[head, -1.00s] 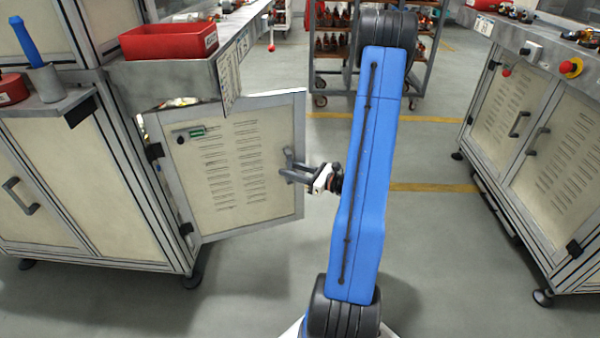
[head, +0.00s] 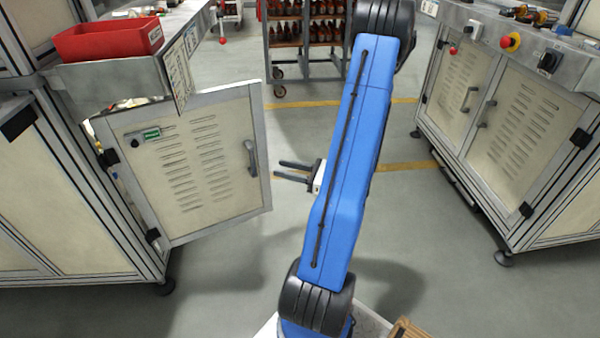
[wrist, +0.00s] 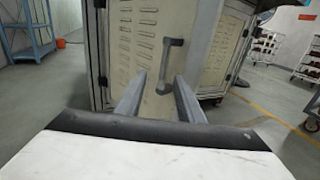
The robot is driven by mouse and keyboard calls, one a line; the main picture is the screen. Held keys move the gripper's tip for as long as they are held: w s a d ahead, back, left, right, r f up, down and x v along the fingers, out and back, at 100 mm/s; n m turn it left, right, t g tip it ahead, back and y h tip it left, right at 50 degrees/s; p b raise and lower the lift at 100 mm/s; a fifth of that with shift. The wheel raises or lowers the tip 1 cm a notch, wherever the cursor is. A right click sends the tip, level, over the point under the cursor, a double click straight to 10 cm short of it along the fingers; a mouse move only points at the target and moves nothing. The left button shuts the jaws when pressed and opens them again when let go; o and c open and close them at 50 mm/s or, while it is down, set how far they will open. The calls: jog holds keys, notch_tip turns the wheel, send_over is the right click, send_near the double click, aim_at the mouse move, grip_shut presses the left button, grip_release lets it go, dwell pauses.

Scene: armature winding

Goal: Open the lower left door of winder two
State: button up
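The cream louvred door (head: 190,160) of the left machine stands swung open, hinged on its left side to the cabinet. Its grey handle (head: 251,158) is near the door's right edge. My gripper (head: 279,170) is to the right of the handle, apart from it, with its two fingers parted and nothing between them. In the wrist view the door handle (wrist: 166,66) shows beyond and between the open fingers (wrist: 158,90). The inside of the cabinet is mostly hidden behind the door.
A red bin (head: 108,38) sits on the worktop above the door. A second machine (head: 510,120) with closed doors stands on the right. A rack (head: 305,45) stands at the back. Grey floor between the machines is free.

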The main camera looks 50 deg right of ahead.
jog(key=shift+v, duration=2.7)
